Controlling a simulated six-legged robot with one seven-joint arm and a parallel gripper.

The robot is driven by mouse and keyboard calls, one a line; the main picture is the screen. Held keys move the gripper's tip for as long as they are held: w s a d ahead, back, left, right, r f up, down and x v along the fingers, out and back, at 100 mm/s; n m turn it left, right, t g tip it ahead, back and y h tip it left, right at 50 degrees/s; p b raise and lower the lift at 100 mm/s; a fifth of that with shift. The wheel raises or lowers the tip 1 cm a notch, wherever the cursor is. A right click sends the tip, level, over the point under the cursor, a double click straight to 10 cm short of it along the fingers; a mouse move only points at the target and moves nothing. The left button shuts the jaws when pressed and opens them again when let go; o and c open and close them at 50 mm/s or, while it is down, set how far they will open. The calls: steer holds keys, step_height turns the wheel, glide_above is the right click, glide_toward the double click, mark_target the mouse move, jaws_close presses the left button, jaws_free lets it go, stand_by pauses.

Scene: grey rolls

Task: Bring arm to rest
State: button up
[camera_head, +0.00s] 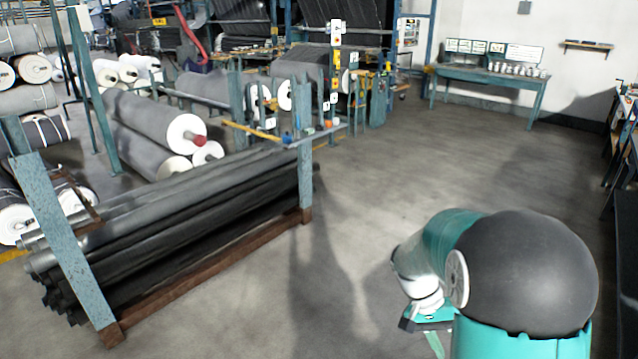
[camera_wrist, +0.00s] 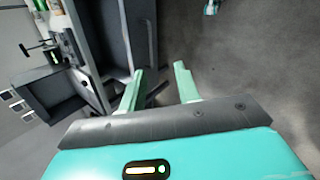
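My arm (camera_head: 520,270) shows at the lower right of the head view, as a teal link bent at a large dark rounded joint. Its far end points down and is partly hidden behind the arm itself. In the wrist view, my gripper (camera_wrist: 158,82) has two pale green fingers set apart with a clear gap. Nothing is held between them. Grey floor and the edge of a dark grey cabinet (camera_wrist: 115,38) lie beyond the fingertips.
A rack of dark rolls (camera_head: 180,225) stands at the left, with large grey rolls (camera_head: 150,125) behind it. A teal table (camera_head: 490,78) stands at the back wall. Open floor (camera_head: 400,170) lies between. Dark furniture (camera_head: 625,200) lines the right edge.

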steer(key=s+a+r+n+t+y, duration=0.2)
steer(key=s+a+r+t, duration=0.3)
steer(key=r, duration=0.4)
steer(key=s+a+r+n+t+y, duration=0.3)
steer(key=s+a+r+n+t, duration=0.1)
steer(key=s+r, duration=0.4)
steer(key=shift+a+r+t, duration=0.45)
steer(key=shift+a+t, duration=0.35)
steer(key=shift+a, duration=0.35)
steer(key=shift+d, duration=0.2)
